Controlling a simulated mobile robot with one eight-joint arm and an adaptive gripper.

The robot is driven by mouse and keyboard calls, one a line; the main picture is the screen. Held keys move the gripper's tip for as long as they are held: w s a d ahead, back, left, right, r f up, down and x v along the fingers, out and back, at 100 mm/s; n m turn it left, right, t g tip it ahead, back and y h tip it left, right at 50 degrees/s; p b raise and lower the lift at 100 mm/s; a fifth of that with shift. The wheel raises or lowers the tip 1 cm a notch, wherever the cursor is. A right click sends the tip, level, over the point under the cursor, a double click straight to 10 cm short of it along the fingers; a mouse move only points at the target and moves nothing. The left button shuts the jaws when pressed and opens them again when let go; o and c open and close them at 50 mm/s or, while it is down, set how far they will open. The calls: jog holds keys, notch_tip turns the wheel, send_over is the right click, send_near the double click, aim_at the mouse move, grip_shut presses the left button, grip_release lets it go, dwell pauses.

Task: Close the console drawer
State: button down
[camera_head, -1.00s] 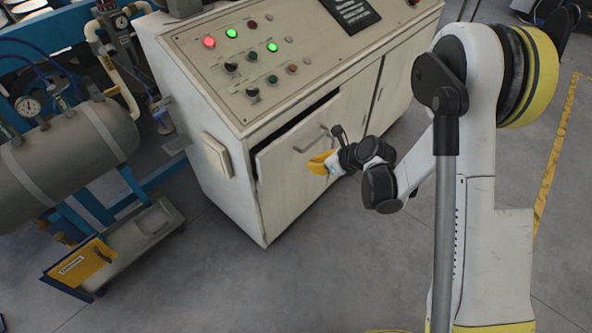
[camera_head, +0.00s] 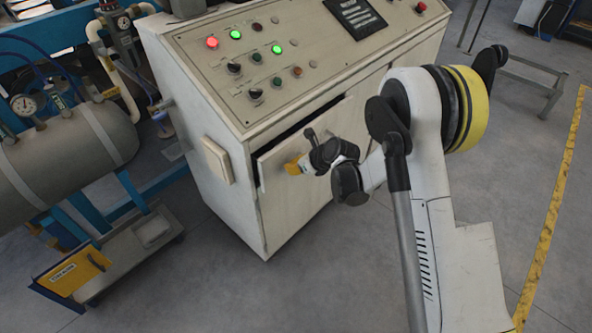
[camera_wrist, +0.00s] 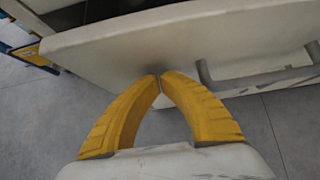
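The console drawer (camera_head: 271,166) is in the upper front of the cream console and stands partly open, with a dark gap above its front. My gripper (camera_head: 292,168) is in front of the left part of the drawer front. In the wrist view, its two yellow fingers (camera_wrist: 160,78) meet at the tips, with nothing between them. The tips are against or very close to the pale drawer front (camera_wrist: 180,42); I cannot tell if they touch. The drawer handle (camera_wrist: 208,80) is right of the fingers, apart from them.
The console's sloped panel (camera_head: 300,45) with lit buttons is above the drawer. A grey tank (camera_head: 65,150) and a low cart (camera_head: 125,250) with a yellow label stand at left. The grey floor (camera_head: 300,290) in front of the console is clear.

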jog(key=w+a, duration=0.1)
jog(key=a, duration=0.1)
jog(key=w+a, duration=0.2)
jog(key=shift+w, duration=0.1)
dwell(0.3)
jog(key=shift+d, duration=0.1)
